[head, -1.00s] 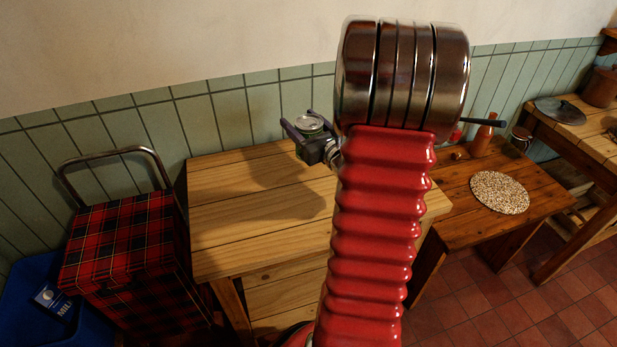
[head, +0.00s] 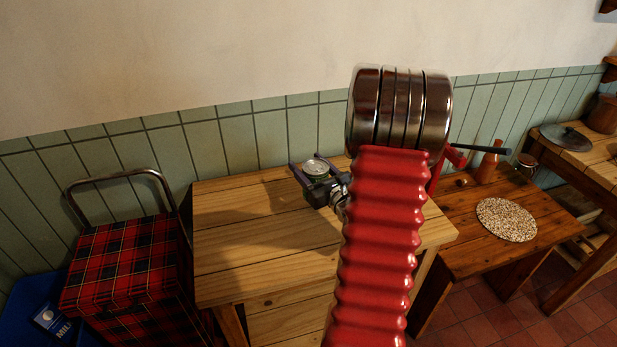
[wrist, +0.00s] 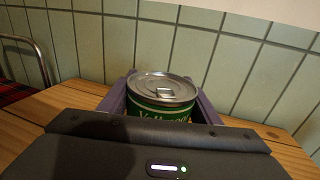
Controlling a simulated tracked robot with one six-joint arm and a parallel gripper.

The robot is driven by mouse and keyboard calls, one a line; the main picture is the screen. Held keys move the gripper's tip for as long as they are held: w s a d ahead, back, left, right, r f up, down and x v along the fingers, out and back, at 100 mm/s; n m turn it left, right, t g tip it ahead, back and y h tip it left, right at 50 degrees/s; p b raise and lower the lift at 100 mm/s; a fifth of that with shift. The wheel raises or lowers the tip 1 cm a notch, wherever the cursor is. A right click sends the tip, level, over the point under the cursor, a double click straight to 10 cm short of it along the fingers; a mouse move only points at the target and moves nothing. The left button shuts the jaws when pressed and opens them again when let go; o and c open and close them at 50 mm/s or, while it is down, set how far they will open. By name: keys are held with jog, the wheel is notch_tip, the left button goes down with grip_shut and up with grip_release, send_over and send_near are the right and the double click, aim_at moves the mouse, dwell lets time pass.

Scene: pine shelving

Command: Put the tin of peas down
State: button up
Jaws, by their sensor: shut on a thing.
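The tin of peas (wrist: 163,96) is green with a silver ring-pull lid. It stands upright between the two fingers of my gripper (head: 312,170), which is shut on it. The tin also shows in the head view (head: 316,168), at the back of the pine table (head: 262,245) near the tiled wall. The gripper body hides the tin's lower part, so I cannot tell whether its base touches the table top.
A red tartan trolley (head: 125,260) stands left of the table, beside a blue crate (head: 28,290) holding a milk carton (head: 55,322). A lower brown table to the right bears a speckled round mat (head: 506,219) and a wooden mill (head: 489,162). The pine table's left part is clear.

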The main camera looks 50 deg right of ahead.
jog(key=shift+f, duration=2.05)
jog(key=shift+f, duration=0.1)
jog(key=o, duration=1.4)
jog(key=shift+s, duration=0.15)
jog(key=v, duration=1.1)
jog(key=shift+s+a, duration=0.2)
jog(key=shift+s, duration=0.15)
jog(key=shift+o, duration=0.5)
